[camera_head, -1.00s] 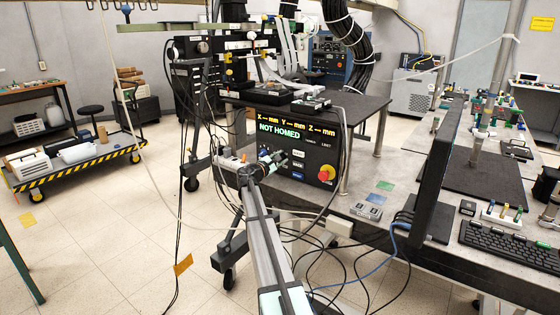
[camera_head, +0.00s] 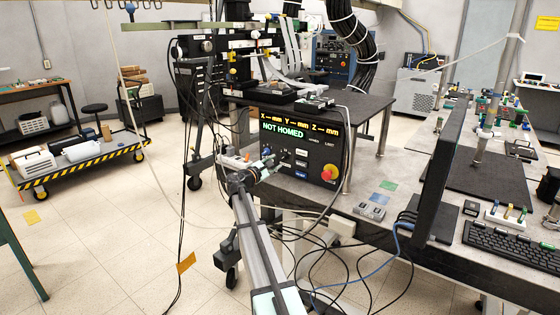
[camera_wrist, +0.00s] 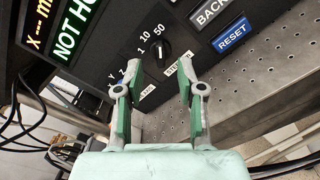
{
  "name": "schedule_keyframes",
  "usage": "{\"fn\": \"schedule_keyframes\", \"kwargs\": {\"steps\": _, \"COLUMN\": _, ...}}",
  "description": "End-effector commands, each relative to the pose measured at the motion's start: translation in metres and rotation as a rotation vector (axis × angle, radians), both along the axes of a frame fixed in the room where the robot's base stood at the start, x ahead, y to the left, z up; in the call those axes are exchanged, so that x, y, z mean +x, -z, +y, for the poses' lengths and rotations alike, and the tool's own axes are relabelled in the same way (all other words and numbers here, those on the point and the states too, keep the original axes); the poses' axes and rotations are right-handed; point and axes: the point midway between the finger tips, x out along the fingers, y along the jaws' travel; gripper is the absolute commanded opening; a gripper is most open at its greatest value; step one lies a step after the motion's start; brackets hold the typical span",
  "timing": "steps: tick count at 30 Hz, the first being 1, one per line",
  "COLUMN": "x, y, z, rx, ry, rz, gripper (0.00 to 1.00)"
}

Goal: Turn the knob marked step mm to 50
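The black step mm knob (camera_wrist: 161,48) sits on the dark control panel in the wrist view, beside the white marks 1, 10 and 50. My gripper (camera_wrist: 159,70) is open and empty. Its green-padded fingers point at the panel with the knob between and just beyond their tips; I see no contact. Another knob, near the mark Y, is mostly hidden behind the left finger.
The control panel (camera_head: 318,153) shows NOT HOMED on its display. A red stop knob (camera_head: 329,173) is at its right. BACK (camera_wrist: 211,12) and RESET (camera_wrist: 232,36) buttons lie right of the step knob. Cables hang below the bench, and a monitor (camera_head: 446,165) stands right.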

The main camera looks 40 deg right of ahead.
Motion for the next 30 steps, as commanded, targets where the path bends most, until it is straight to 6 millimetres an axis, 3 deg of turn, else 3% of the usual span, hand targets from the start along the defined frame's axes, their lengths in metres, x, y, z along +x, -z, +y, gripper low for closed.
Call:
{"fn": "schedule_keyframes", "kwargs": {"steps": 3, "x": -0.008, "y": 0.0, "z": 0.023, "rx": 0.0, "ry": -0.001, "rz": 0.0, "gripper": 0.39}}
{"fn": "schedule_keyframes", "kwargs": {"steps": 10, "x": -0.014, "y": 0.0, "z": 0.045, "rx": 0.0, "ry": 0.0, "rz": 0.0, "gripper": 0.39}}
{"fn": "schedule_keyframes", "kwargs": {"steps": 30, "x": -0.016, "y": 0.001, "z": 0.048, "rx": 0.017, "ry": 0.007, "rz": -0.046, "gripper": 0.39}}
